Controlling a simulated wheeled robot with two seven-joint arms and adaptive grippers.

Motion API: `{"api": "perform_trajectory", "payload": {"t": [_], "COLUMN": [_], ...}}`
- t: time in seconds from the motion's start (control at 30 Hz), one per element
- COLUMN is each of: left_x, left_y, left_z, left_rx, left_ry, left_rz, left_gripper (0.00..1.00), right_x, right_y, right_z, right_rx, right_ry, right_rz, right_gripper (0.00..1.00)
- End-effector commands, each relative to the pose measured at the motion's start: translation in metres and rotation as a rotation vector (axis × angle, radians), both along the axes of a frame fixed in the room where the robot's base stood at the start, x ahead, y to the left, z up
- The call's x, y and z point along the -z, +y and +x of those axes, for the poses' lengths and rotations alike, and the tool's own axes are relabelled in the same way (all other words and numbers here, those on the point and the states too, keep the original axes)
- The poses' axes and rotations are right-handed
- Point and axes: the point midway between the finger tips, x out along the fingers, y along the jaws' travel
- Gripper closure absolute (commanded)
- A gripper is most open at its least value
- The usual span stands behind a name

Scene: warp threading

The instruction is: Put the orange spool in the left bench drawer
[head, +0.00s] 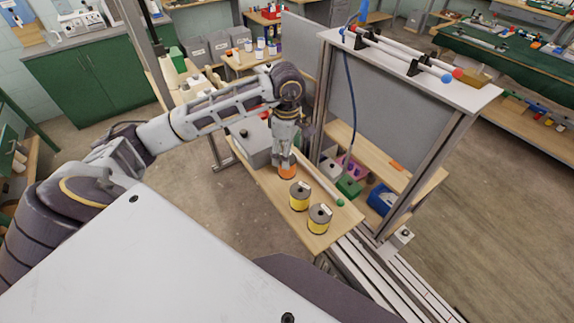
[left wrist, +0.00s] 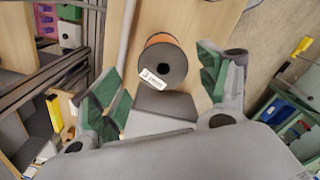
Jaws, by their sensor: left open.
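The orange spool (head: 287,172) stands on the narrow wooden bench in the head view, directly below my left gripper (head: 286,157), which partly hides it. In the left wrist view the spool (left wrist: 163,65) shows its dark round end with a white label and an orange edge. My left gripper (left wrist: 160,72) is open there, with its green-padded fingers apart on either side of the spool. I cannot tell which part is the left bench drawer. My right gripper is not in view.
Two yellow spools (head: 299,196) (head: 319,218) stand nearer on the bench (head: 318,242). A grey box (head: 255,143) sits behind the gripper. A pale rod with a green end (head: 340,202) lies along the bench's right side. A tall metal frame (head: 400,190) rises to the right.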

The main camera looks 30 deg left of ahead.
Motion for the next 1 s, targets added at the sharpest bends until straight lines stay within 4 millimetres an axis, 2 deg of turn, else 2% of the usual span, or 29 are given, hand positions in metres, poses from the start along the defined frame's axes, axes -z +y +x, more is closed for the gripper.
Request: {"api": "perform_trajectory", "payload": {"t": [0.57, 1.0], "left_x": [0.006, 0.036], "left_y": [-0.001, -0.004], "left_z": [-0.001, -0.004], "left_rx": [0.000, 0.000], "left_ry": [0.001, 0.003], "left_rz": [0.000, -0.001], "left_gripper": [0.24, 0.24], "right_x": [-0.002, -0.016], "right_y": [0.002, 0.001], "right_z": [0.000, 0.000], "right_rx": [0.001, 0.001], "right_ry": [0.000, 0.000], "right_rz": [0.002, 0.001], "right_gripper": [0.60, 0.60]}}
